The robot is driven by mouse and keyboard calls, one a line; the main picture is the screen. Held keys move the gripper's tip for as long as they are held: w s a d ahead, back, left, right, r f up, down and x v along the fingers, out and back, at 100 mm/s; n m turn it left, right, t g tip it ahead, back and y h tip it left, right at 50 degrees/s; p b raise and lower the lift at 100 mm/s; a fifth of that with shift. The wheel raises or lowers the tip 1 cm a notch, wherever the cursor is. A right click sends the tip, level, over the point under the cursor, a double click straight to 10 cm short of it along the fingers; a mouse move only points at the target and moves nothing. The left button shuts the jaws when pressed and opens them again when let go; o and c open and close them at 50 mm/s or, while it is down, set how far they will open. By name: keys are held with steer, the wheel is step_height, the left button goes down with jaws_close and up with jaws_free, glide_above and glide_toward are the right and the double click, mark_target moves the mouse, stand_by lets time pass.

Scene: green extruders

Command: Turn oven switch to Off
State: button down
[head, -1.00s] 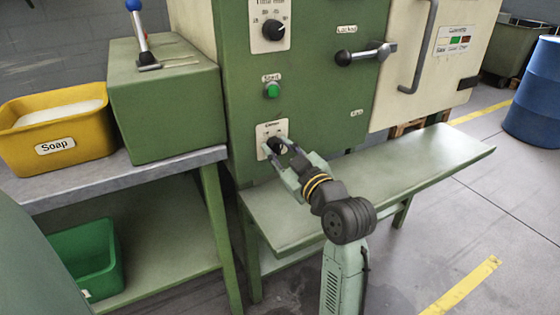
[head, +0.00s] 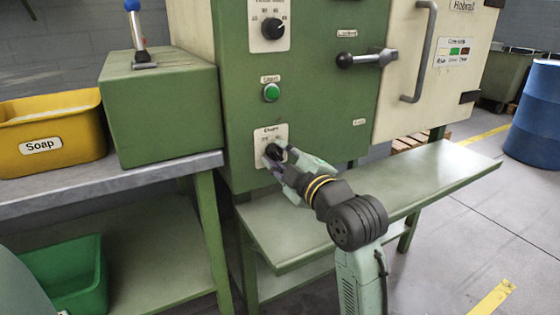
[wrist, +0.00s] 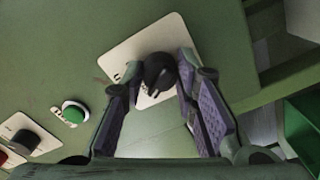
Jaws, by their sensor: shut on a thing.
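The oven switch is a black rotary knob (head: 275,150) on a cream label plate (head: 264,136), low on the front of the green machine (head: 318,110). My gripper (head: 273,159) reaches it from the lower right, with its fingers around the knob. In the wrist view the knob (wrist: 159,72) sits between my two purple-padded fingertips (wrist: 158,73), and the gripper is shut on it. The plate's markings are partly hidden and too small to read, so I cannot tell which setting the knob points to.
A green start button (head: 271,93) and a timer knob (head: 273,28) are above the switch. A black-knobbed lever (head: 366,58) is at the upper right. A green shelf (head: 400,195) juts out below. A yellow soap bin (head: 60,145) stands at left.

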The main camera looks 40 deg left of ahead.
stand_by(0.4)
steer(key=c, duration=1.3)
jaws_free()
steer(key=v, duration=1.2)
